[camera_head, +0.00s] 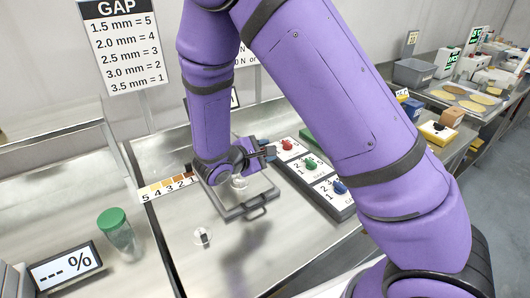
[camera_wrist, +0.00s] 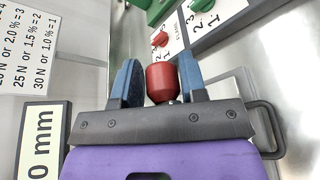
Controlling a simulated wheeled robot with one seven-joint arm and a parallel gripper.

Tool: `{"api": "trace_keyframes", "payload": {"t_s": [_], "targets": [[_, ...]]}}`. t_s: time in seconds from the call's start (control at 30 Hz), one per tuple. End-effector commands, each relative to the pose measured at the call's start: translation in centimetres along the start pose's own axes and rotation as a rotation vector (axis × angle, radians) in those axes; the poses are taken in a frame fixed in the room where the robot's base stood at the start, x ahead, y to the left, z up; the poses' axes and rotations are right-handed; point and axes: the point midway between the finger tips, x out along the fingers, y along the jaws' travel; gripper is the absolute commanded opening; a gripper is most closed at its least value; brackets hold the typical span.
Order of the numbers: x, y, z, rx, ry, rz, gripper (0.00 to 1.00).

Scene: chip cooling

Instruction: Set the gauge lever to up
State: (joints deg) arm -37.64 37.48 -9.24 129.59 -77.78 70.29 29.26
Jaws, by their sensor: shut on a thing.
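A red rounded knob (camera_wrist: 163,83), which looks like the grip of the gauge lever, sits between the two blue fingers of my gripper (camera_wrist: 160,72) in the wrist view. My gripper is shut on it. The rest of the lever is hidden behind the gripper body, so its position cannot be told. A display reading "0 mm" (camera_wrist: 38,145) stands at the left of the wrist view, partly cut off. In the head view my gripper (camera_head: 267,151) is above the back of the metal plate with a handle (camera_head: 246,209); the red knob is hidden there.
A panel with red, green and blue dials (camera_head: 311,167) lies just right of my gripper. A numbered colour strip (camera_head: 167,187) is to the left. A green-lidded jar (camera_head: 120,235) and a "--- %" display (camera_head: 65,267) stand at the front left. A GAP sign (camera_head: 122,48) stands behind.

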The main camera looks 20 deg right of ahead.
Motion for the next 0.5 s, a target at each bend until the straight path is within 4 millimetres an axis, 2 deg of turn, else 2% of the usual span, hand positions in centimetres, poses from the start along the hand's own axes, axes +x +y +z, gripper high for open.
{"api": "trace_keyframes", "payload": {"t_s": [0.27,0.5], "targets": [[-0.5,0.8,0.6,-0.089,0.002,-0.032,0.0],[-1.1,2.9,1.8,-0.269,-0.004,-0.099,0.0]]}}
